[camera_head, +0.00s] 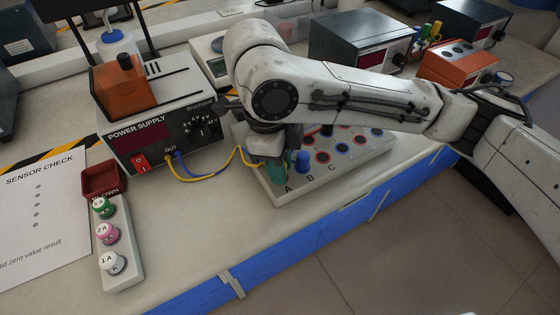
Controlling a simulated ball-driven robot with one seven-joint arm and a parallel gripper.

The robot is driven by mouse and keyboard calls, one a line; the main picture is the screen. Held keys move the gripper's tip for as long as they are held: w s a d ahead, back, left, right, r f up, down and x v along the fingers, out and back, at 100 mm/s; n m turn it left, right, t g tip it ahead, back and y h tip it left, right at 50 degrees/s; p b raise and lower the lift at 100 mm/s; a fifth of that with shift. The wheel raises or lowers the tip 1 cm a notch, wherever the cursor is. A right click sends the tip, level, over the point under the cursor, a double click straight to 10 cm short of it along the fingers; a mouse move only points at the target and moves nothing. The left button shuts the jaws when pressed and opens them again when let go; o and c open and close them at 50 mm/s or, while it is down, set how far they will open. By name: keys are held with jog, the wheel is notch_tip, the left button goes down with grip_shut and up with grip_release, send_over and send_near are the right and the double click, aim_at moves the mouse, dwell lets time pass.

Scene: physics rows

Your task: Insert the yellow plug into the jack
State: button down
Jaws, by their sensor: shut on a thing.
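The jack board (331,175) is a pale sloped panel with rows of red and blue ringed sockets and letters A, B, C along its front edge. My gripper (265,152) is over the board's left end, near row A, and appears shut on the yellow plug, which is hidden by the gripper. The yellow cable (205,178) runs from the power supply's OUT to the gripper. A teal piece (277,171) shows just under the gripper; I cannot tell what it is. A blue plug (303,161) stands upright near B. Whether the yellow plug touches a socket is hidden.
The power supply (150,143) stands left of the board. A fuse strip (120,245) and a small red tray (104,179) lie further left, beside a paper sheet (45,220). Meter boxes (360,45) stand behind my arm. The blue bench edge (265,268) is in front.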

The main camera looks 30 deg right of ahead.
jog(key=shift+f, duration=0.1)
jog(key=shift+c, duration=2.3)
grip_release()
jog(key=shift+r+p, duration=3.05)
jog(key=shift+r, duration=0.25)
